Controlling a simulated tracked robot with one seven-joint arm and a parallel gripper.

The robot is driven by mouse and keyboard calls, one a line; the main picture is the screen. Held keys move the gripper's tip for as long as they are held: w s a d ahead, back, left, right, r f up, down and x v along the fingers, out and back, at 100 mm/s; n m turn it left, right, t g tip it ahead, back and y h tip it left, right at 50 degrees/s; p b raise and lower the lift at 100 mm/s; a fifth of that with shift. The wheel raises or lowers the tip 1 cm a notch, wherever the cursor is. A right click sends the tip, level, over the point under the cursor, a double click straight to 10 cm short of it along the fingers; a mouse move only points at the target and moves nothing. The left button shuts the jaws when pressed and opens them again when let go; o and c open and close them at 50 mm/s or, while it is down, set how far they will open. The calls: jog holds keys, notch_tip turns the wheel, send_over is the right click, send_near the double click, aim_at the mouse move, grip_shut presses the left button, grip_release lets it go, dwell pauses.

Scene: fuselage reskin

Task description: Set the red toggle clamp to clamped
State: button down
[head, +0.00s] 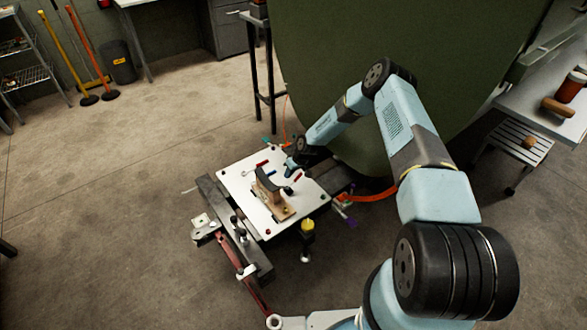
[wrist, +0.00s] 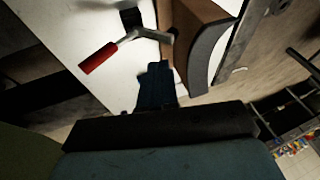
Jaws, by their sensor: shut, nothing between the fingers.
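The red toggle clamp's handle (wrist: 98,58) lies low over the white board in the wrist view. Its metal arm (wrist: 150,35) reaches right to the curved wooden block (wrist: 195,28). In the head view small red pieces show on the board at the block's upper left (head: 262,163) and right (head: 298,177); I cannot tell which is this handle. My gripper (head: 289,171) points down at the board beside the block (head: 272,200). In the wrist view its shut, empty fingers (wrist: 156,68) stand right of the red handle and below the metal arm, apparently apart from the handle.
The white board (head: 236,178) sits on a dark stand (head: 262,268). A yellow-topped post (head: 307,228) and an orange strap (head: 370,197) are close by. The large green fuselage panel (head: 330,70) rises behind my arm. Open floor lies to the left.

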aim_at(281, 187)
jog(key=a+f, duration=0.1)
jog(key=s+a+f, duration=0.1)
jog(key=a+f, duration=0.1)
jog(key=shift+s+f, duration=0.25)
jog(key=shift+f, duration=0.1)
jog(key=shift+s+a+f, duration=0.25)
jog(key=shift+s+a, duration=0.1)
jog(key=shift+a, duration=0.05)
jog(key=shift+w+r, duration=0.1)
jog(key=r, duration=0.1)
jog(key=w+d+r, duration=0.1)
jog(key=d+r, duration=0.1)
jog(key=shift+w+d+r, duration=0.1)
jog(key=shift+w+r, duration=0.1)
jog(key=shift+w, duration=0.05)
jog(key=s+a+v, duration=0.1)
jog(key=v, duration=0.8)
jog(key=shift+r, duration=0.3)
